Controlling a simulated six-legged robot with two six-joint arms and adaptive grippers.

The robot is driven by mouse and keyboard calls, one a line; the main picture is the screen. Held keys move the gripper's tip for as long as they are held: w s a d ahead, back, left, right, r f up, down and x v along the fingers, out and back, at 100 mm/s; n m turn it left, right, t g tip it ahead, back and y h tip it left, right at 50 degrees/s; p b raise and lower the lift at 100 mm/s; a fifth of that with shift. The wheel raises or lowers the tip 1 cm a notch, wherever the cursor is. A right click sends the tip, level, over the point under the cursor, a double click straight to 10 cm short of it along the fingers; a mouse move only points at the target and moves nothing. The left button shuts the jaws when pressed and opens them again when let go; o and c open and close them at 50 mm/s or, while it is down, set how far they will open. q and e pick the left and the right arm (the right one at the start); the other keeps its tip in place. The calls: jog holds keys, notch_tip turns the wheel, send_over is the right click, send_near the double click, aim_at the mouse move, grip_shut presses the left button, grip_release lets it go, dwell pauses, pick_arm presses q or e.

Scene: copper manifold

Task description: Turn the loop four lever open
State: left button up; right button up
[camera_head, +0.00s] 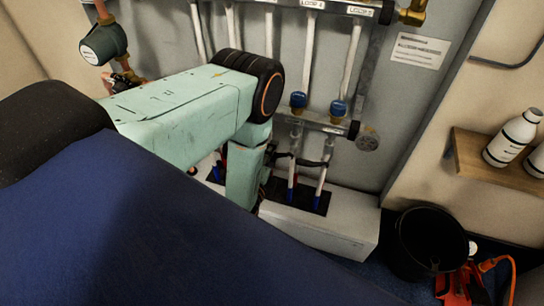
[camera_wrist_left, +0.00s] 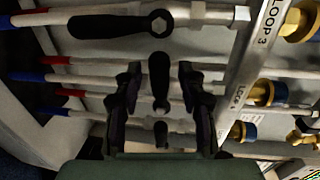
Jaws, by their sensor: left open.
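In the left wrist view the loop four lever (camera_wrist_left: 159,72) is black and lies crosswise to its white pipe, near the LOOP 4 label (camera_wrist_left: 237,95). My left gripper (camera_wrist_left: 159,84) is open, one finger on each side of this lever, with a visible gap on both sides. I cannot tell how deep the fingers reach. My right gripper is not in view.
A neighbouring black lever (camera_wrist_left: 115,25) lies along the loop 3 pipe. Another black lever (camera_wrist_left: 160,133) sits below. Blue-capped valves (camera_head: 298,101) line the lower manifold rail.

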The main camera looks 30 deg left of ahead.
pick_arm(q)
jog(key=shift+w, duration=0.15)
jog(key=shift+c, duration=0.3)
grip_shut()
dwell(0.5)
